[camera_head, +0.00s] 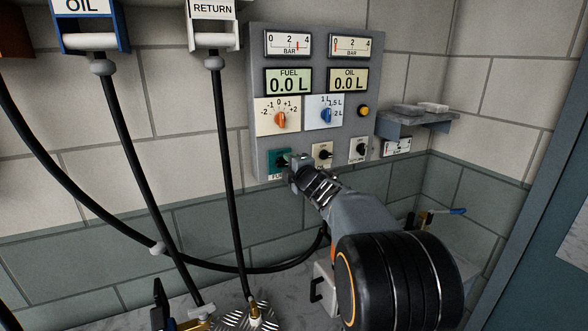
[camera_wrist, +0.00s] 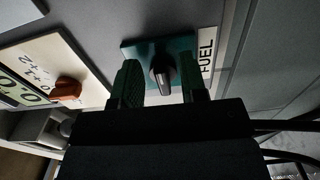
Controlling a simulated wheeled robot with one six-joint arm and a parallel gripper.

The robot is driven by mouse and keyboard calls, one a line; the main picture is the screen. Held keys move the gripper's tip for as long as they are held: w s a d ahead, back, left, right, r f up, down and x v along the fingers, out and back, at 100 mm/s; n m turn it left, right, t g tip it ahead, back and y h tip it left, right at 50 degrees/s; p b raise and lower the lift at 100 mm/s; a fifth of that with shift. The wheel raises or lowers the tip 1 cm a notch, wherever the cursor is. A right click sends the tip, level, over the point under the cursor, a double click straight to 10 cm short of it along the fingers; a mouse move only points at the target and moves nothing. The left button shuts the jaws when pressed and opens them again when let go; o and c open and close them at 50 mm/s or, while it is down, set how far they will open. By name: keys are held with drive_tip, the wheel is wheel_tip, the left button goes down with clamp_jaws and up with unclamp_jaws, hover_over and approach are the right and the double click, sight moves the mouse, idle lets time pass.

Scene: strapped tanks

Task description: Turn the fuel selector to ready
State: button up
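The fuel selector (camera_wrist: 163,73) is a black knob on a green plate (camera_wrist: 182,46) beside a FUEL label (camera_wrist: 206,52) in the wrist view. In the head view its green plate (camera_head: 276,158) is at the lower left of the grey panel. My gripper (camera_wrist: 162,82) has its two fingers apart, one on each side of the knob. Gaps show between the fingers and the knob, so it does not grip it. In the head view my gripper (camera_head: 296,168) is close to the panel and covers part of the selector. The knob's marked positions cannot be read.
The grey panel (camera_head: 256,110) also holds an orange knob (camera_head: 280,119), a blue knob (camera_head: 327,115), two more black selectors (camera_head: 323,153) and a yellow button (camera_head: 364,111). Black hoses (camera_head: 228,170) hang at the left. A small shelf (camera_head: 415,121) is at the right.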

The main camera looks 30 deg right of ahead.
drive_tip(key=s+b, duration=0.1)
drive_tip(key=s, duration=1.2)
drive_tip(key=shift+s+b, duration=0.3)
drive_tip(key=shift+s, duration=0.1)
drive_tip(key=s+d+f+m+g+h, duration=0.45)
drive_tip(key=d+f+m+h, duration=0.2)
drive_tip(key=m, duration=0.45)
drive_tip(key=s+a+f+m+g, duration=0.4)
drive_tip(key=f+m+g, duration=0.2)
drive_tip(key=f, duration=0.2)
drive_tip(key=s+a+f+g+y, duration=0.2)
drive_tip(key=s+a+y, duration=0.1)
drive_tip(key=a, duration=0.5)
drive_tip(key=s+a+f+g+y, duration=0.1)
drive_tip(key=s+a+f+y, duration=0.2)
drive_tip(key=a, duration=0.6)
drive_tip(key=shift+s+f+m+g, duration=0.35)
drive_tip(key=shift+s+m, duration=0.05)
drive_tip(key=shift+s, duration=1)
